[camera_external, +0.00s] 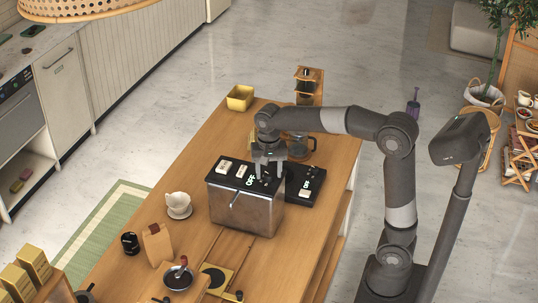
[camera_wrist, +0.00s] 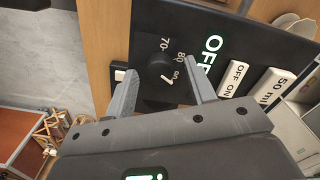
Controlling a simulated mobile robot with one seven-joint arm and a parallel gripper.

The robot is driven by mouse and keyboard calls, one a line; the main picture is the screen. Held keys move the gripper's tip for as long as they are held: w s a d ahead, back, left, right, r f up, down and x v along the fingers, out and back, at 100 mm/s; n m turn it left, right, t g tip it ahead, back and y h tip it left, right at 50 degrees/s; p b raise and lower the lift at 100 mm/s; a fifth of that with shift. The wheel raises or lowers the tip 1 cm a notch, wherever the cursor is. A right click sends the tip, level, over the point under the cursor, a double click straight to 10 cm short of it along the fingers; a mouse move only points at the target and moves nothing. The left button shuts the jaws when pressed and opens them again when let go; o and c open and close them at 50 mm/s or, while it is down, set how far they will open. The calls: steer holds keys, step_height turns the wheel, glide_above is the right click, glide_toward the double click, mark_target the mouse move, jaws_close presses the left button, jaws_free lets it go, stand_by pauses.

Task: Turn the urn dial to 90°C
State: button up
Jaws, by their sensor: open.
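The urn (camera_external: 247,208) is a metal box with a black top panel, standing on the wooden cart. In the wrist view its panel (camera_wrist: 219,22) carries a round black dial (camera_wrist: 157,66) with the marks 70, 80 and 90 around part of it. A white line shows at the dial's lower right, near the 90 mark; its exact reading is unclear. My gripper (camera_external: 266,172) points down over the right part of the panel. In the wrist view my gripper (camera_wrist: 160,76) is open, with one finger on each side of the dial. Contact with the dial cannot be told.
Beside the dial are a lit green OFF display (camera_wrist: 212,48), an OFF/ON switch (camera_wrist: 233,78) and a 50 ml button (camera_wrist: 272,87). A black device (camera_external: 307,184) stands close to the urn's right. A glass jug (camera_external: 300,147) stands behind; a cup (camera_external: 178,203) stands left.

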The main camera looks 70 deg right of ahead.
mark_target(269, 174)
step_height(269, 174, up, 11)
stand_by(0.4)
steer(key=shift+s+f, duration=0.1)
steer(key=shift+f, duration=0.05)
steer(key=s+a+f+n+t, duration=0.2)
steer(key=s+f+n, duration=0.4)
steer(key=s, duration=0.4)
steer(key=s+a+f+n+t, duration=0.3)
steer(key=s+a+f+n, duration=0.2)
steer(key=s, duration=0.6)
steer(key=shift+s+f+n+t, duration=0.3)
steer(key=shift+f+n, duration=0.15)
steer(key=shift+n, duration=0.45)
steer(key=shift+c, duration=0.4)
